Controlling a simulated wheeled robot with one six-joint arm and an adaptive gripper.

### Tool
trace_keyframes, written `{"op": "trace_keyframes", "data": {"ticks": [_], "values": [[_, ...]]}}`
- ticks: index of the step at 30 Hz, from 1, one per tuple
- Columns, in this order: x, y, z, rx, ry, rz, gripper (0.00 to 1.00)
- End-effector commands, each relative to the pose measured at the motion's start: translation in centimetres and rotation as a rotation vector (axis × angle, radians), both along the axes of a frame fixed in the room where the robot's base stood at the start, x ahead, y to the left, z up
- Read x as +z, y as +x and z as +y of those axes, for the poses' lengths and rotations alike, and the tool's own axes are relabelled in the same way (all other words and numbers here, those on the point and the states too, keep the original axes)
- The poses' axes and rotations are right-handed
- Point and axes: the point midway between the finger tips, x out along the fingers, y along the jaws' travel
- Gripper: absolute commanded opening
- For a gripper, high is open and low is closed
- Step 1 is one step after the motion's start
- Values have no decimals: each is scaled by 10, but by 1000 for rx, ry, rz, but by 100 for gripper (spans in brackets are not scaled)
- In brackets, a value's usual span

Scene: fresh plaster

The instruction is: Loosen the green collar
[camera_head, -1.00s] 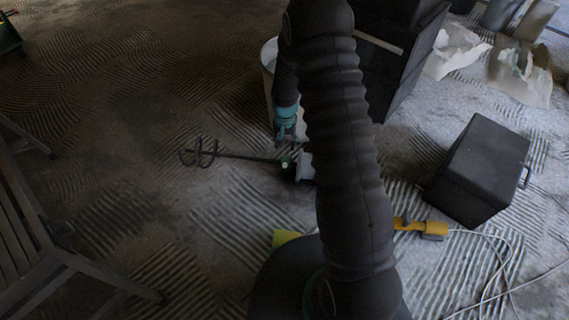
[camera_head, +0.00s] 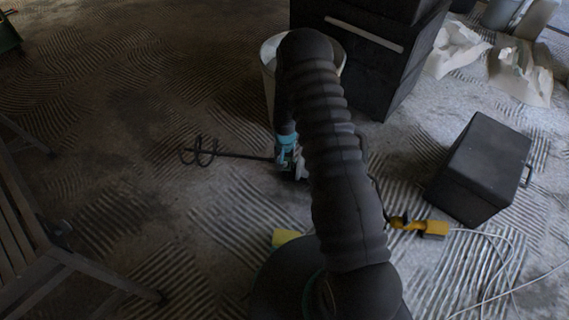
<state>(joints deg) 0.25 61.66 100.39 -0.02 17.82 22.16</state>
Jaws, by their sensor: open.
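A mixing tool with a dark looped paddle (camera_head: 200,151) lies on the floor, its thin shaft (camera_head: 245,156) running right to my gripper. The green collar is hidden behind my gripper in this view. I cannot tell whether the fingers are around it or touching it. The tool's body shows only as a small dark and pale piece beside the gripper; my arm covers the rest.
A pale bucket (camera_head: 268,75) and black stacked boxes (camera_head: 385,62) stand behind my arm. A black case (camera_head: 480,168), a yellow-orange piece (camera_head: 425,229) and a white cable (camera_head: 492,270) lie right. A wooden chair (camera_head: 30,225) is at left.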

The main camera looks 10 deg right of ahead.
Motion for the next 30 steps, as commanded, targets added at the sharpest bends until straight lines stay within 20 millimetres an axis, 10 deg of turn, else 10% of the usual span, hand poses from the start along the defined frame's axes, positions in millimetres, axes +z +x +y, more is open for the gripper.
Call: {"op": "trace_keyframes", "data": {"ticks": [7,12,30], "values": [[0,0,0,0,0,0,44],[0,0,0,0,0,0,3],[-8,-5,-2,-5,-51,-114,3]]}}
